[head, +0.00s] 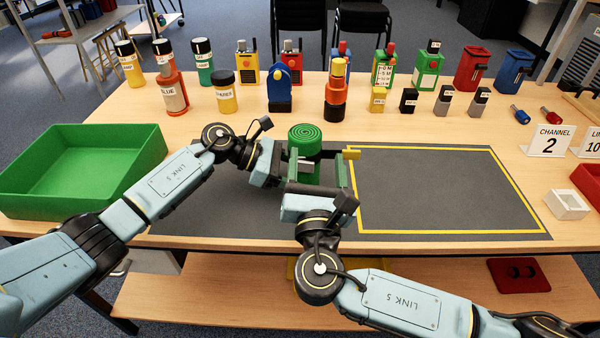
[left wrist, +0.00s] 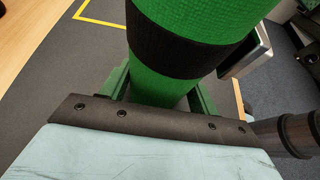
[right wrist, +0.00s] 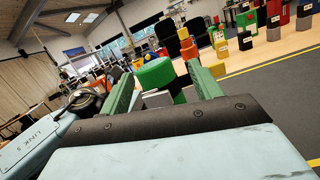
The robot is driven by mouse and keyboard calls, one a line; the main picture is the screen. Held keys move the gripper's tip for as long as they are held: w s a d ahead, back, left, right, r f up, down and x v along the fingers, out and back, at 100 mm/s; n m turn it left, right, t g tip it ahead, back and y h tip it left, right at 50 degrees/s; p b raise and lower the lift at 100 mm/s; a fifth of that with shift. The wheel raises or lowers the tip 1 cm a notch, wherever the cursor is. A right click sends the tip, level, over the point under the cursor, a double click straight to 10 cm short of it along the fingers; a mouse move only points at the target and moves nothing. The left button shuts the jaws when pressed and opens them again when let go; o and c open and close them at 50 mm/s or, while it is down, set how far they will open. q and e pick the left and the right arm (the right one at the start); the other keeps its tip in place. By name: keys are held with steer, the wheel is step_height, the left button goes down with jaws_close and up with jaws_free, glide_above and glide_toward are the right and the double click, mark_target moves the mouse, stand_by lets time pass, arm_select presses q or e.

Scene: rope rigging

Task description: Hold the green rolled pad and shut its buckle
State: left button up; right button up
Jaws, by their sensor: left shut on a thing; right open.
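My left gripper (left wrist: 160,90) is shut on the pad's lower part, below the strap. My right gripper (head: 318,166) is open and empty in front of the pad, its fingers spread on either side of the buckle's line.
A yellow-tipped piece (head: 349,154) shows beside my right gripper's right finger. The yellow-outlined area (head: 440,190) on the mat is empty. A green tray (head: 80,170) stands at left. Bottles, radios and small blocks line the back.

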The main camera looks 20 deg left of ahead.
mark_target(303, 166)
steer(key=s+a+f+g+h, duration=0.2)
steer(key=s+f+h, duration=0.15)
steer(key=s, duration=0.75)
steer(key=w, duration=0.4)
steer(key=w+a, duration=0.1)
steer(key=w, duration=0.6)
steer(key=shift+w+a+f, duration=0.15)
steer(key=shift+w, duration=0.25)
steer(key=c, duration=1)
steer(key=shift+w+d+n+y, duration=0.15)
steer(key=shift+n+y, duration=0.35)
steer(key=shift+y, duration=0.25)
steer(key=shift+w+d+n+y, duration=0.1)
steer(key=shift+n+y, duration=0.4)
steer(key=shift+y, duration=0.2)
steer(key=o, duration=1)
